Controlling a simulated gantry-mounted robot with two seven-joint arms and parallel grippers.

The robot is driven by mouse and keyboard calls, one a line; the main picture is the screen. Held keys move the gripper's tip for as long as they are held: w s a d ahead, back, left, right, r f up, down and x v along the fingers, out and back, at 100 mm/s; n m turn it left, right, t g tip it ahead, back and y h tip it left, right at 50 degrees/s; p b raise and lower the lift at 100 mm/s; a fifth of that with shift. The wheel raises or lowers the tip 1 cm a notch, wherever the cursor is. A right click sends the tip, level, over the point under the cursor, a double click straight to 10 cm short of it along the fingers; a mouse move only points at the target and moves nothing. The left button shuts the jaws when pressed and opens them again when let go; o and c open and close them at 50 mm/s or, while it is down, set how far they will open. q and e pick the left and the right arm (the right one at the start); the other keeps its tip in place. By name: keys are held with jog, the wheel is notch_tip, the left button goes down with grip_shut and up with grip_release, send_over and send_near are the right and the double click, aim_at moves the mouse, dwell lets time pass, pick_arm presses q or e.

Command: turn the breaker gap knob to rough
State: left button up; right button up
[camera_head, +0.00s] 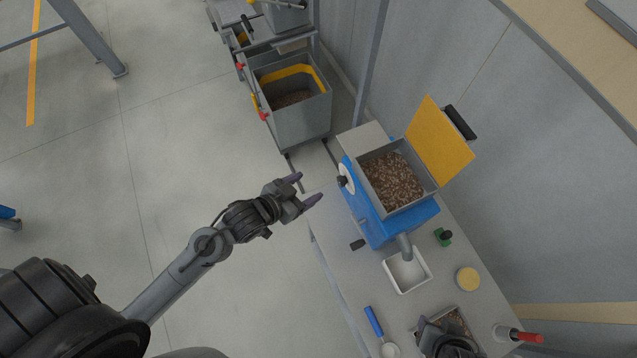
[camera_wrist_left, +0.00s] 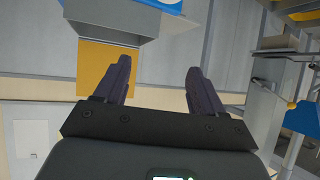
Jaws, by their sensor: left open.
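The breaker gap knob (camera_head: 342,181) is a small black knob in front of a white round dial (camera_head: 348,171) on the left side of the blue machine (camera_head: 377,228). Its setting is too small to read. My left gripper (camera_head: 308,187) is open and empty, just left of the knob and apart from it, fingers toward the machine. In the left wrist view, the left gripper (camera_wrist_left: 158,66) has its fingers wide apart with nothing between them; the knob does not show there. My right gripper (camera_head: 437,334) is partly seen at the bottom edge, over a tray of grain; its fingers are unclear.
The machine's hopper (camera_head: 366,201) holds brown grain, its yellow lid (camera_head: 440,143) open. A white tray (camera_head: 424,283) sits under the spout. A blue-handled scoop (camera_head: 374,321), yellow disc (camera_head: 467,279) and green item (camera_head: 443,237) lie on the table. A grey bin (camera_head: 303,122) stands behind.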

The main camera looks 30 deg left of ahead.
pick_arm(q)
jog(key=w+f+m+t+h+b, duration=0.2)
jog(key=w+f+t+h+b, duration=0.15)
jog(key=f+b, duration=0.9)
jog(key=m+h+b, duration=0.2)
jog(key=h+b, duration=0.2)
jog(key=b, duration=0.7)
send_near(339, 182)
jog(key=shift+y, duration=0.25)
jog(key=b+x, duration=0.1)
jog(key=x, duration=0.8)
jog(key=shift+s+f, duration=0.1)
